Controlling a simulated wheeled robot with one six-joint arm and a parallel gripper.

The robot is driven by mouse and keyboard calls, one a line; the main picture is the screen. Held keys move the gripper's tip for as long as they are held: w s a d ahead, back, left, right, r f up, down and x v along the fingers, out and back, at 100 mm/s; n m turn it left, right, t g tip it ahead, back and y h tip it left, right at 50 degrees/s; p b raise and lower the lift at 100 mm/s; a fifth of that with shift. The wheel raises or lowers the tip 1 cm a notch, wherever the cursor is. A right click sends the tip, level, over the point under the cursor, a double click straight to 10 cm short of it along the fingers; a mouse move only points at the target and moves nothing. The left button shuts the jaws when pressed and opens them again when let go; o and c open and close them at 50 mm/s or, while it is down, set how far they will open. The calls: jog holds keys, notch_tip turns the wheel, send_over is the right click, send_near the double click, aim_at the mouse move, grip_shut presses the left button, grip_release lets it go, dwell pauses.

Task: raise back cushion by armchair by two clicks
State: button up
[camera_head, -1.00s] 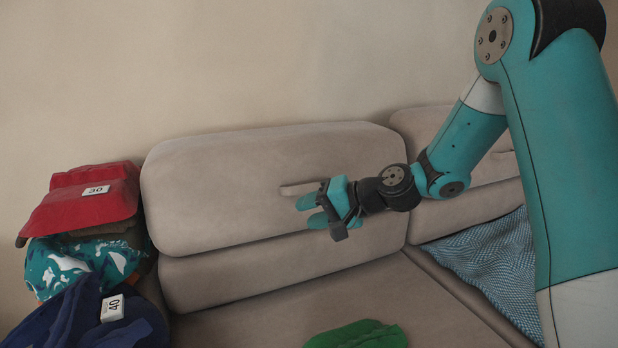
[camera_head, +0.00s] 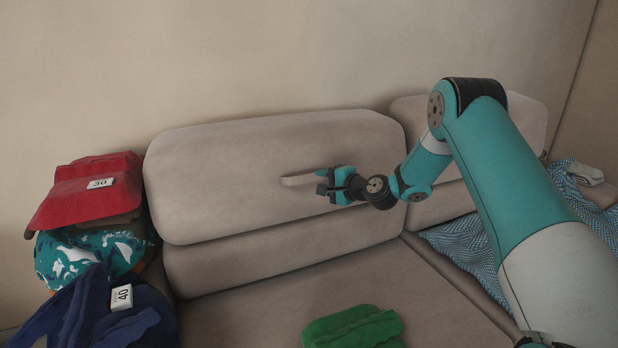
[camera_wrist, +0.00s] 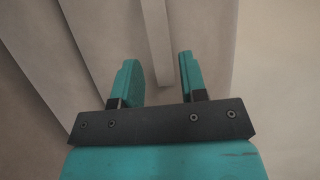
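A beige upper back cushion (camera_head: 230,190) sits above a lower back section on the left of the sofa in the head view. A pale strap-like tab (camera_head: 297,180) sticks out from its front. My gripper (camera_head: 324,182) is at the right end of this tab. In the wrist view, my gripper (camera_wrist: 158,68) is open, its two teal fingers apart. The tab (camera_wrist: 155,30) runs down between them, with gaps visible on both sides. A second back cushion (camera_head: 520,115) is on the right, partly hidden by my arm. No armchair is clearly in view.
Green cloth (camera_head: 352,328) lies on the seat (camera_head: 270,310). A blue woven blanket (camera_head: 462,245) lies at right.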

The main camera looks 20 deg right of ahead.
aim_at(310, 178)
jog(key=x, duration=0.6)
jog(key=shift+s, duration=0.1)
grip_shut()
